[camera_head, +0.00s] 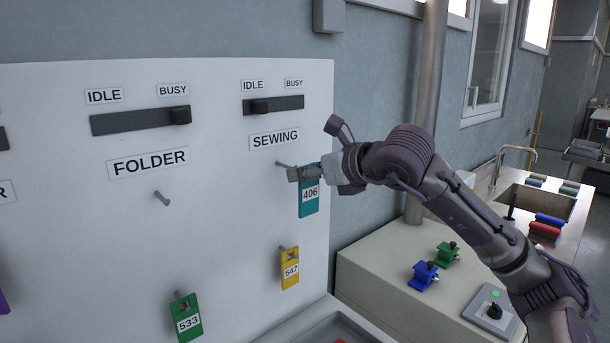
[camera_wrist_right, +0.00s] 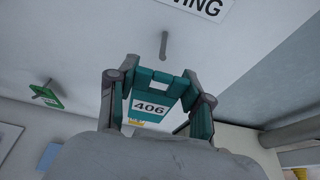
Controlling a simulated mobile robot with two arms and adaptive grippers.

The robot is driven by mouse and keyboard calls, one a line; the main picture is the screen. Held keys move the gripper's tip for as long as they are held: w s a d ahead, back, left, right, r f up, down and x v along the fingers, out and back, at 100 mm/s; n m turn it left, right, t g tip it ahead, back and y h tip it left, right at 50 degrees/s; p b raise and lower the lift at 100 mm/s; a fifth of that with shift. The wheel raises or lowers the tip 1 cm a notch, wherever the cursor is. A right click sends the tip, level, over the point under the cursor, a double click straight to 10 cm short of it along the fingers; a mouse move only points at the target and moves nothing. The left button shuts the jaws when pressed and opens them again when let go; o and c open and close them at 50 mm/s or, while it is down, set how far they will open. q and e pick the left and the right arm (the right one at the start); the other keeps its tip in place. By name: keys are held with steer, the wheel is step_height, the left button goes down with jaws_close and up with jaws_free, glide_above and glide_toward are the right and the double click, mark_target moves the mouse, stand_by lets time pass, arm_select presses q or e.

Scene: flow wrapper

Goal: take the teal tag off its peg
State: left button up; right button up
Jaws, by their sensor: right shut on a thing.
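The teal tag (camera_head: 309,200), marked 406, hangs upright from my right gripper (camera_head: 305,173), beside the white board. My right gripper (camera_wrist_right: 158,98) is shut on the tag's upper part, with a finger on each side in the right wrist view. The teal tag (camera_wrist_right: 152,101) faces the wrist camera there. The peg (camera_head: 282,165) under the SEWING label is bare at its near end. In the wrist view, a gap shows between this peg (camera_wrist_right: 164,46) and the tag's top edge. My left gripper is not in view.
A yellow tag (camera_head: 290,268) marked 547 and a green tag (camera_head: 188,317) marked 533 hang lower on the board (camera_head: 230,220). An empty peg (camera_head: 162,198) is under FOLDER. A counter (camera_head: 385,270) with blue and green blocks stands at right.

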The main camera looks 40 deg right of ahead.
steer(key=shift+s+b, duration=1)
steer(key=shift+s, duration=0.3)
